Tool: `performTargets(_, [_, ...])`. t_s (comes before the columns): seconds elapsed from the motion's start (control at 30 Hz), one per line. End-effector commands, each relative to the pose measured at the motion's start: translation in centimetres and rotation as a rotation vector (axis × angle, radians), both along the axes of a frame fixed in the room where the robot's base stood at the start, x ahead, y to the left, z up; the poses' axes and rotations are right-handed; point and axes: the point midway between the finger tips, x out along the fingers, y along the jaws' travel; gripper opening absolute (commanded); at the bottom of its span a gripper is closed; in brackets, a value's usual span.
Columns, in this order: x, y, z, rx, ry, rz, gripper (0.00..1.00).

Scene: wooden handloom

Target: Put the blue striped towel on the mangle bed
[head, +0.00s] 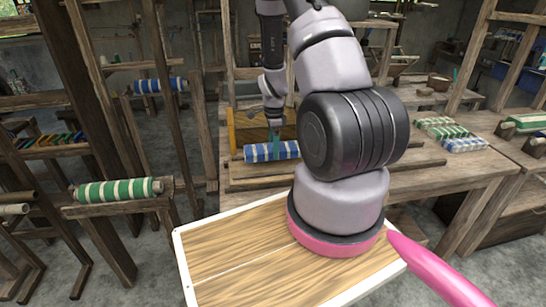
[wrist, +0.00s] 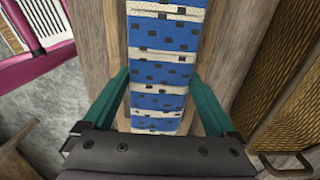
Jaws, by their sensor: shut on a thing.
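The blue and white striped towel (head: 259,153) is a long roll low over the wooden bench top in the head view. It runs up the middle of the wrist view (wrist: 166,38). My gripper (head: 277,146) is above it, with one teal finger on each side, shut on the towel. The wooden surface (head: 410,178) beneath looks like the mangle bed, with thin rails along it. The towel lies at or just above this surface; I cannot tell whether it touches. My arm hides part of the bench to the right of the towel.
A yellow-brown box (head: 238,126) stands right behind the towel. Green (head: 438,127) and blue (head: 466,145) checked cloths lie on the right. A green striped roll (head: 118,190) and another blue striped roll (head: 160,85) rest on racks at left. Upright posts crowd the left.

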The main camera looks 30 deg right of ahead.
Motion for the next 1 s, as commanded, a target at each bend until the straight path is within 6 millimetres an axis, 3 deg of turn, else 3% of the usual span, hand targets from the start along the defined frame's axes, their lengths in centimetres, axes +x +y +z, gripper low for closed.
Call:
performTargets(0.37, [0.0,0.0,-4.3,0.000,0.001,0.001,0.22])
performTargets(0.73, [0.1,0.0,-4.7,-0.001,-0.002,0.003,0.22])
performTargets(0.77, [0.1,0.0,-4.7,-0.001,-0.002,0.003,1.00])
performTargets(1.0, [0.1,0.0,-4.6,-0.001,-0.002,0.003,1.00])
